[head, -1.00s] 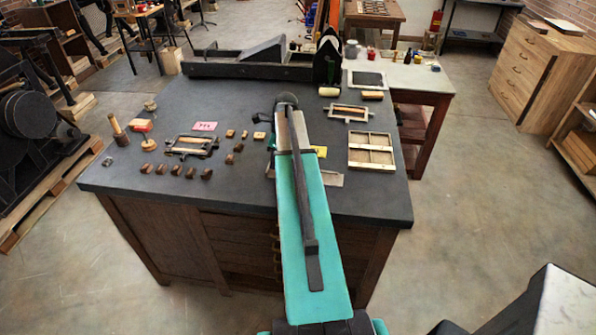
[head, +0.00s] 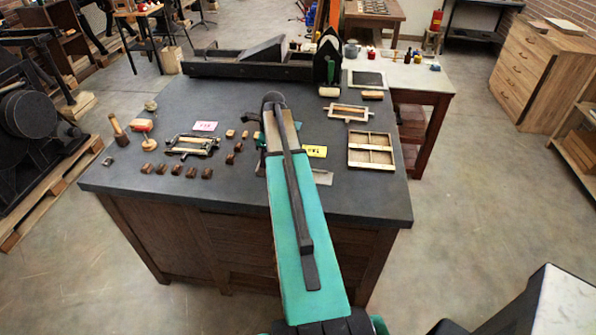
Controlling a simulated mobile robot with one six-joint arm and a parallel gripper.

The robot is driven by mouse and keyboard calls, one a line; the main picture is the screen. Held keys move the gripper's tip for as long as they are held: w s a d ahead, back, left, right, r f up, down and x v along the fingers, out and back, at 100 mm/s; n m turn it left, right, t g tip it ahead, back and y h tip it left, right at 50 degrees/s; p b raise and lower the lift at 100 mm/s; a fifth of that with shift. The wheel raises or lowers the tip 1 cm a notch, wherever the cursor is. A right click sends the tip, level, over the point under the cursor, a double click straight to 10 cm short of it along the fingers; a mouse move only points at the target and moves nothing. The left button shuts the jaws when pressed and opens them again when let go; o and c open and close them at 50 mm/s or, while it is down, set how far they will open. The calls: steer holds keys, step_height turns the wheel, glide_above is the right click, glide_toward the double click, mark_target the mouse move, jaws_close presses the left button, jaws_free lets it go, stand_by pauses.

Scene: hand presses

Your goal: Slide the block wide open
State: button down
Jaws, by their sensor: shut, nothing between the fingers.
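My teal arm (head: 300,235) reaches over the dark bench top from the front, and its elbow and upper link hide what lies behind them. Small dark and green parts show just left of the elbow; I cannot make out fingers there, and my gripper is hidden behind the arm. A metal frame with wooden bars (head: 192,145) lies on the left of the bench. A light grey plate (head: 322,177) shows beside the arm, below a yellow label (head: 315,151); what it belongs to is mostly covered. I cannot tell which piece is the sliding block.
Several small wood pieces (head: 191,172) lie in front of the left frame, near a pink label (head: 205,126). A wooden compartment tray (head: 371,168) and a small frame (head: 350,112) lie right. A long dark press bed (head: 225,70) spans the back.

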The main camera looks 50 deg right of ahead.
steer(key=shift+w+a, duration=0.4)
steer(key=shift+w, duration=0.3)
steer(key=shift+w+a, duration=0.4)
steer(key=shift+w, duration=0.35)
steer(key=shift+w+a, duration=0.4)
steer(key=shift+w, duration=0.3)
steer(key=c, duration=1.6)
jaws_free()
steer(key=shift+p, duration=0.3)
steer(key=shift+r+p, duration=1.4)
steer(key=shift+r, duration=2.1)
steer(key=shift+s, duration=0.1)
